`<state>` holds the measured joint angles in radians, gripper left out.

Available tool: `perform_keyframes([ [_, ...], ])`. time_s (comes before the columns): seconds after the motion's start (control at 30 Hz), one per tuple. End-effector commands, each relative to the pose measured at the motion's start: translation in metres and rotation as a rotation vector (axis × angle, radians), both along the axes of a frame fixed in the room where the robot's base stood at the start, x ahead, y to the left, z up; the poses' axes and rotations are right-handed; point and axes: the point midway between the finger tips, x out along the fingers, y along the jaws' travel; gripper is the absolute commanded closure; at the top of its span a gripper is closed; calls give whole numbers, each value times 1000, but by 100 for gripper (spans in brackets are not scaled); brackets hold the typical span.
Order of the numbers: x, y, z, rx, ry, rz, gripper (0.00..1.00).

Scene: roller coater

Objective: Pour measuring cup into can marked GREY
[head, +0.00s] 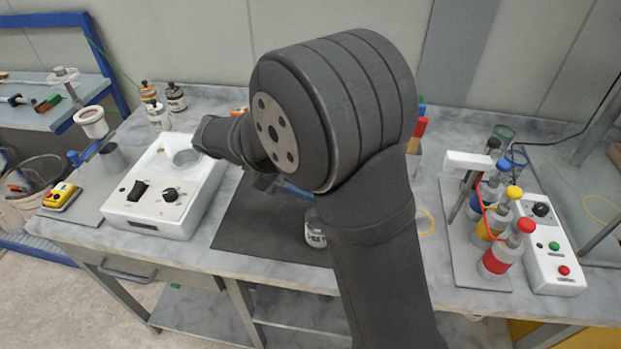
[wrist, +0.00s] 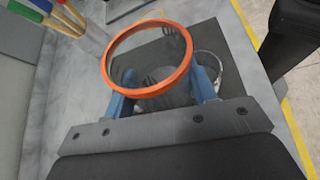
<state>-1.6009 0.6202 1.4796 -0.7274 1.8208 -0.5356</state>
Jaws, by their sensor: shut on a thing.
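A see-through measuring cup with an orange rim (wrist: 105,72) is held between the blue fingers of my gripper (wrist: 160,98) in the wrist view. The rim faces the camera, and I cannot tell if there is liquid inside. In the head view my arm hides the cup, and only a bit of a blue finger (head: 293,190) shows. A small can (head: 314,232) with a dark-lettered label stands on the dark mat, partly behind my arm; the visible letters seem to end in "EY". In the wrist view a round rim (wrist: 222,66), probably that can's, shows beyond the right finger.
Colour-capped bottles (head: 497,254) and a button box (head: 548,245) stand right.

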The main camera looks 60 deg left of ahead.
Motion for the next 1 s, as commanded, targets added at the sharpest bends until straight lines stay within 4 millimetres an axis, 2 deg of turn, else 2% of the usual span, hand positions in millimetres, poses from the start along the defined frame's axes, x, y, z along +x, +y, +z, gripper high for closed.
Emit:
perform_keyframes([
  [0.53, 1, 13, -24, 353, -30, 1, 76],
  [0.93, 1, 15, -2, 856, -74, 1, 76],
  [1.0, 2, 17, -3, 866, -76, 1, 76],
])
